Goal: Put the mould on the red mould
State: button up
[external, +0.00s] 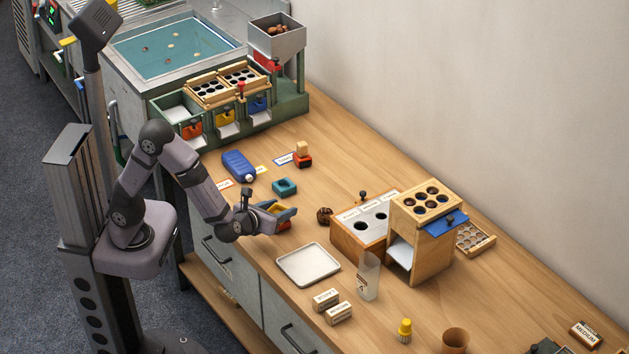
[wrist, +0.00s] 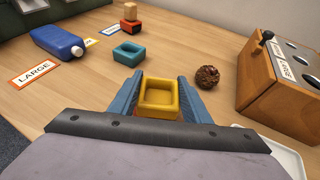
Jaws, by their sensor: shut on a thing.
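A yellow mould (wrist: 160,96), a small square open cup, sits between the blue fingers of my gripper (wrist: 159,92). My gripper (external: 276,210) is shut on it, low over the left part of the wooden table in the external view. An orange-red piece (external: 284,226), likely the red mould, shows just below the yellow one. An orange edge also shows under it in the wrist view. The fingers hide most of this piece, and I cannot tell whether the two touch. A teal mould (external: 285,187) stands empty beyond my gripper; it also shows in the wrist view (wrist: 130,54).
A blue bottle (external: 238,165) lies beyond the teal mould, near label cards. A red block with a tan top (external: 303,156) stands farther back. A brown chestnut-like ball (external: 324,215) lies to the right. A white tray (external: 308,264) and a wooden box (external: 362,232) stand nearby.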

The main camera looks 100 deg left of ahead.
jog(key=shift+f, duration=0.15)
jog(key=o, duration=1.1)
jog(key=shift+c, duration=0.2)
jog(key=shift+r, duration=0.25)
jog(key=v, duration=1.2)
jog(key=shift+f, duration=0.15)
